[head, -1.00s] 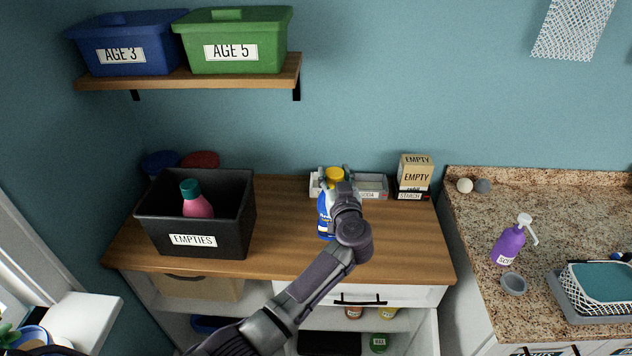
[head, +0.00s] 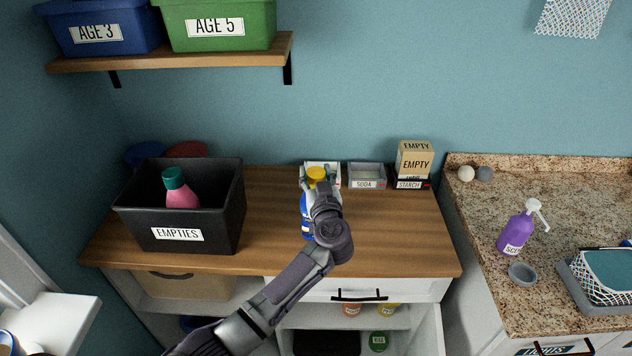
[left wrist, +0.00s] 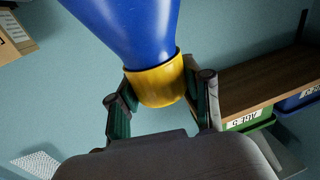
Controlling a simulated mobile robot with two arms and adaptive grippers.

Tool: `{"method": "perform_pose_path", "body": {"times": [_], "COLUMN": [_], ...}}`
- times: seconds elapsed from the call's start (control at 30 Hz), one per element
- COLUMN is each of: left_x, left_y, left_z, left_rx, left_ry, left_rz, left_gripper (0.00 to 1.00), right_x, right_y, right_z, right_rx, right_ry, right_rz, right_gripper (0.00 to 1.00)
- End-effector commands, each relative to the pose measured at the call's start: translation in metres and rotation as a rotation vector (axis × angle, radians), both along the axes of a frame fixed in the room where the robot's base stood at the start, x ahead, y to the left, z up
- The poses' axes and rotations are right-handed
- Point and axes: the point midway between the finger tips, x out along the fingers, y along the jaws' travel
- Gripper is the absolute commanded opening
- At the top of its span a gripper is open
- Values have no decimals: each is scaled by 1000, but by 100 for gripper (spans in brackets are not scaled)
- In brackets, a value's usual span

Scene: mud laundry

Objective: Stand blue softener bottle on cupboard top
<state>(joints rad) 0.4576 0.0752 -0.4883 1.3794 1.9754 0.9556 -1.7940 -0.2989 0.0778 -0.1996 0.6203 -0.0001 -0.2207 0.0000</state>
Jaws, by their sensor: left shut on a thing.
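The blue softener bottle (head: 306,222) with a yellow cap (head: 316,173) is in my left gripper (head: 320,190), over the wooden cupboard top (head: 385,240). In the left wrist view the gripper's fingers (left wrist: 162,98) are closed on both sides of the yellow cap (left wrist: 157,84), with the blue body (left wrist: 128,28) beyond it. In the head view the bottle looks about upright. My gripper and arm hide part of it, and I cannot tell whether its base touches the wood. My right gripper is not in view.
A black EMPTIES box (head: 215,225) holding a pink bottle (head: 178,190) stands left. Behind are a SODA tray (head: 367,183), another pale tray, and a STARCH tray (head: 411,184) with EMPTY boxes (head: 415,160). Bare wood lies right of the bottle. A shelf (head: 190,58) hangs above.

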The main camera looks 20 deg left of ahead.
Motion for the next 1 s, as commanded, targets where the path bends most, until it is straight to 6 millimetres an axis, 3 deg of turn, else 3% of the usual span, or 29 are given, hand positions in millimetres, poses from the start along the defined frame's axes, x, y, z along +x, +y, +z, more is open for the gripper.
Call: {"method": "perform_pose_path", "body": {"times": [0.27, 0.3, 0.43, 0.8, 1.0], "left_x": [0, 0, 0, 0, -26], "left_y": [0, 0, 0, 0, -14], "left_z": [2, -2, -2, 1, -2], "left_rx": [0, -1, -1, 0, -3], "left_ry": [-3, 2, 2, 0, 3], "left_rz": [0, 0, 0, 0, -2], "left_gripper": [0, 51, 73, 74, 74], "right_x": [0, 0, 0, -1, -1], "right_y": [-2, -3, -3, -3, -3], "right_z": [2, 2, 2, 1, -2], "right_rx": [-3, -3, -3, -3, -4], "right_ry": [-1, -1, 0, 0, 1], "right_rz": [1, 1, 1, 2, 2], "right_gripper": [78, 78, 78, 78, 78]}}
